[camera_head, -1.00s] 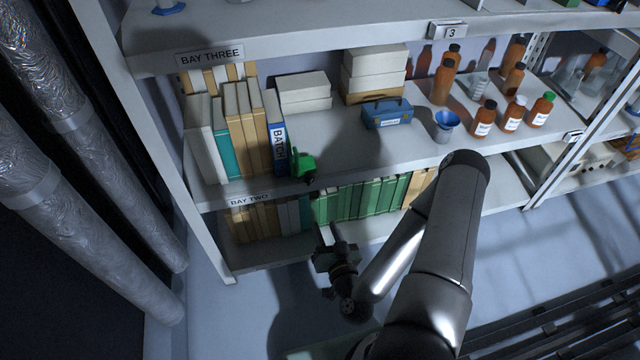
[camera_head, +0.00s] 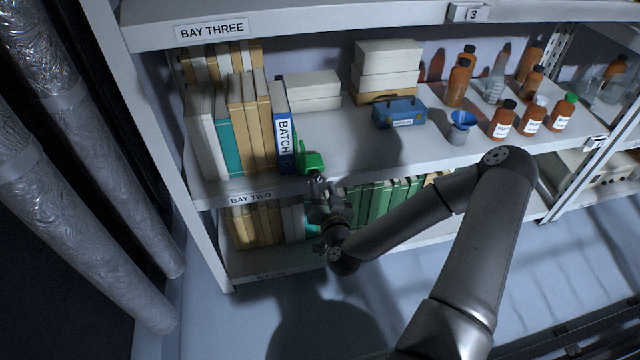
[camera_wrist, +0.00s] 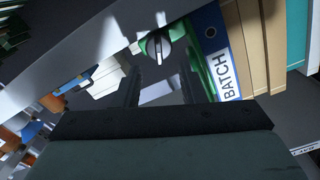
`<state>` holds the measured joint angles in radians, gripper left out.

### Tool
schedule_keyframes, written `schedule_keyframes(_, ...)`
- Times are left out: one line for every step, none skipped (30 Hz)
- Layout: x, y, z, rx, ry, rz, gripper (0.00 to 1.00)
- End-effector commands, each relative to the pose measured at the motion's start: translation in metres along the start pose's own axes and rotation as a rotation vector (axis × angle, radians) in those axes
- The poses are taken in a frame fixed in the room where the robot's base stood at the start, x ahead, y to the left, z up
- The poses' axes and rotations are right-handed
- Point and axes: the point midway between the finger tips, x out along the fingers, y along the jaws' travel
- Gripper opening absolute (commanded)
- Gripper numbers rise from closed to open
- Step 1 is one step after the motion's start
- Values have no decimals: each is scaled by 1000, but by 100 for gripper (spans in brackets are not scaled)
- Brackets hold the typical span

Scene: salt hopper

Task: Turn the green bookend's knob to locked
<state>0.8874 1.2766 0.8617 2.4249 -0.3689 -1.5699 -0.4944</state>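The green bookend (camera_head: 312,160) stands on the upper shelf against the blue and white BATCH binder (camera_head: 284,140). In the wrist view the green bookend (camera_wrist: 202,66) shows beside the binder (camera_wrist: 222,62), with a grey knob (camera_wrist: 158,46) on its front. My gripper (camera_head: 318,186) is just in front of the bookend at the shelf edge. In the wrist view my gripper (camera_wrist: 160,84) has its two fingers apart, with the knob beyond and between the tips. Nothing is held. Whether a finger touches the knob I cannot tell, and no lock marking is readable.
A row of books (camera_head: 235,125) stands left of the binder. A blue toolbox (camera_head: 400,112), white boxes (camera_head: 388,65), a blue funnel (camera_head: 462,122) and several brown bottles (camera_head: 502,122) stand to the right. The shelf between bookend and toolbox is clear.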

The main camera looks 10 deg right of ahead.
Motion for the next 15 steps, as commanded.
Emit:
schedule_keyframes(9, 0, 0, 1, 2, 2, 37)
schedule_keyframes(14, 1, 0, 1, 2, 2, 37)
schedule_keyframes(19, 0, 1, 1, 1, 1, 37)
schedule_keyframes(22, 0, 1, 0, 1, 1, 37)
schedule_keyframes(25, 0, 0, 0, 1, 1, 37)
schedule_keyframes(28, 0, 0, 0, 0, 0, 37)
schedule_keyframes(30, 0, 0, 0, 0, 0, 37)
schedule_keyframes(32, 0, 0, 0, 0, 0, 37)
schedule_keyframes(34, 0, 0, 0, 0, 0, 37)
schedule_keyframes(34, 0, 0, 0, 0, 1, 37)
schedule_keyframes(35, 0, 0, 0, 0, 1, 37)
schedule_keyframes(35, 0, 0, 0, 0, 1, 37)
schedule_keyframes(36, 0, 0, 0, 0, 1, 37)
schedule_keyframes(36, 0, 0, 0, -1, 1, 37)
schedule_keyframes(35, 0, 0, 0, -1, 0, 37)
